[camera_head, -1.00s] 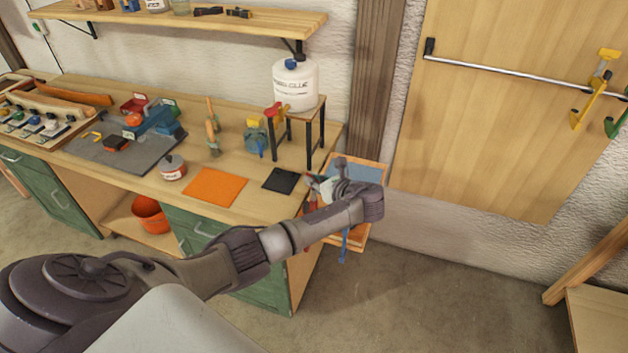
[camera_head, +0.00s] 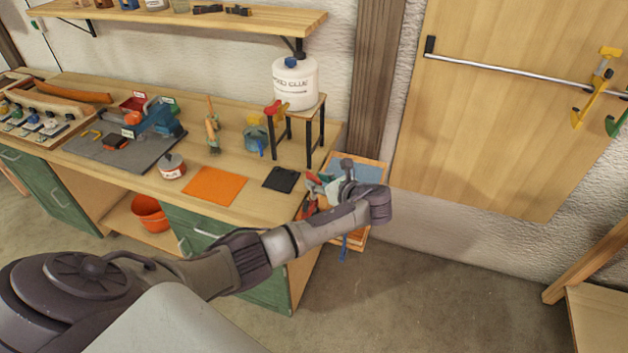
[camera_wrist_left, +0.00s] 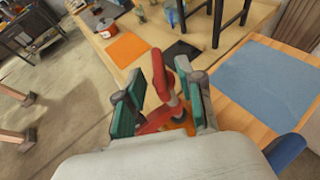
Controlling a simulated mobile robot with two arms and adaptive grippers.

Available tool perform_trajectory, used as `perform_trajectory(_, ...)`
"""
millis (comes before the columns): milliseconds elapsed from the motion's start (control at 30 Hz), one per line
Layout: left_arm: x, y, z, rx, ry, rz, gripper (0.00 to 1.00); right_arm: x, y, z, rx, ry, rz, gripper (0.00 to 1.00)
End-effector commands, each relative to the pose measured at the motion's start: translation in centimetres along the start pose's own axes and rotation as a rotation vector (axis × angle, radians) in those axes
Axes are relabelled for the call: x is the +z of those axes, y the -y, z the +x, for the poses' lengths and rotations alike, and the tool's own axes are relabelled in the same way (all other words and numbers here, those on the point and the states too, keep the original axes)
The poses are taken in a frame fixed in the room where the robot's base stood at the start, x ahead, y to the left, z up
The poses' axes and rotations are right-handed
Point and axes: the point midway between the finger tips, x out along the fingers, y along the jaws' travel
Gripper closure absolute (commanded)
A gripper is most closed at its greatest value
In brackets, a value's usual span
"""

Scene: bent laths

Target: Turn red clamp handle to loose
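The red clamp handle (camera_wrist_left: 158,75) shows in the left wrist view between the two fingers of my left gripper (camera_wrist_left: 162,100). The teal-tipped fingers are spread apart with space on both sides of the red parts. In the head view, my left gripper (camera_head: 325,187) is at the right end of the workbench, over a small wooden side stand, with red (camera_head: 309,208) showing beside it. Whether a finger touches the handle cannot be told. My right gripper is not in view.
A blue mat (camera_wrist_left: 268,80) lies on the wooden side stand. The workbench holds an orange mat (camera_head: 215,186), a black pad (camera_head: 279,179) and a small stand (camera_head: 310,110) under a white glue jug (camera_head: 296,84).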

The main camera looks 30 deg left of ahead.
Motion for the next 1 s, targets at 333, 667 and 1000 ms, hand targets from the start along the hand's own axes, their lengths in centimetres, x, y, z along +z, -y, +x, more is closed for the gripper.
perform_trajectory(333,-0.2,0.0,-7.3,-0.002,-0.003,0.000,0.62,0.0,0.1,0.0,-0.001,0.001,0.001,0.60)
perform_trajectory(667,-0.2,0.0,-9.7,0.001,-0.002,0.002,0.62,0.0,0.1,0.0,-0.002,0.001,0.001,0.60)
perform_trajectory(1000,-0.4,0.1,-8.6,-0.027,0.009,-0.004,0.38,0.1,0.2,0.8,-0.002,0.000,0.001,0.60)
